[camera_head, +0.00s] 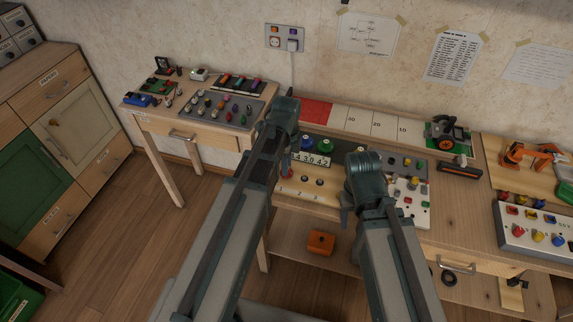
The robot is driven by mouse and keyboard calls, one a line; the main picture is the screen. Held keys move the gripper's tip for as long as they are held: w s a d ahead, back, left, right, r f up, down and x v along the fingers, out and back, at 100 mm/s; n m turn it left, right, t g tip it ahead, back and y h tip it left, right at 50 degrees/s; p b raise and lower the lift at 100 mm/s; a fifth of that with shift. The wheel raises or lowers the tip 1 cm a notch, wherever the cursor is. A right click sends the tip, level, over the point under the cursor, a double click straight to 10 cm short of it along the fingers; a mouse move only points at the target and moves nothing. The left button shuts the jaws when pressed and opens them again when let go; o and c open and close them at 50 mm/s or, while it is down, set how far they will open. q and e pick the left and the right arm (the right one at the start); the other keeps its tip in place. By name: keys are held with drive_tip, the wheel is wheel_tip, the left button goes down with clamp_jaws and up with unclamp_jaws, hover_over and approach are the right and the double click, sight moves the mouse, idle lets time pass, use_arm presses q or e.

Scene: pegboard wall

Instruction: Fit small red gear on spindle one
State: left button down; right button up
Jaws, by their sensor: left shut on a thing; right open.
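The spindle board (310,193) is pale wood, marked 1, 2 and 3, and lies on the workbench in the head view. Two dark spindles (319,181) show at its middle and right. A small red piece (289,172), which looks like the small red gear, is at the board's left end, near mark 1. My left gripper (284,163) is shut on it and is mostly hidden by my own arm. I cannot tell whether the gear touches spindle one. My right gripper (345,201) is open, at the board's right side, partly hidden by its wrist.
A number plate (312,160) and coloured round parts (325,146) stand behind the board. A white block with coloured pegs (412,205) and a grey peg plate (408,165) are to the right. A side table (190,127) stands left. An orange box (321,242) sits on the shelf below.

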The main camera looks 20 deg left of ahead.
use_arm(q)
drive_tip(key=shift+c, duration=1)
unclamp_jaws()
drive_tip(key=shift+r, duration=0.15)
drive_tip(key=shift+r+p, duration=3.4)
drive_tip(key=shift+p, duration=0.1)
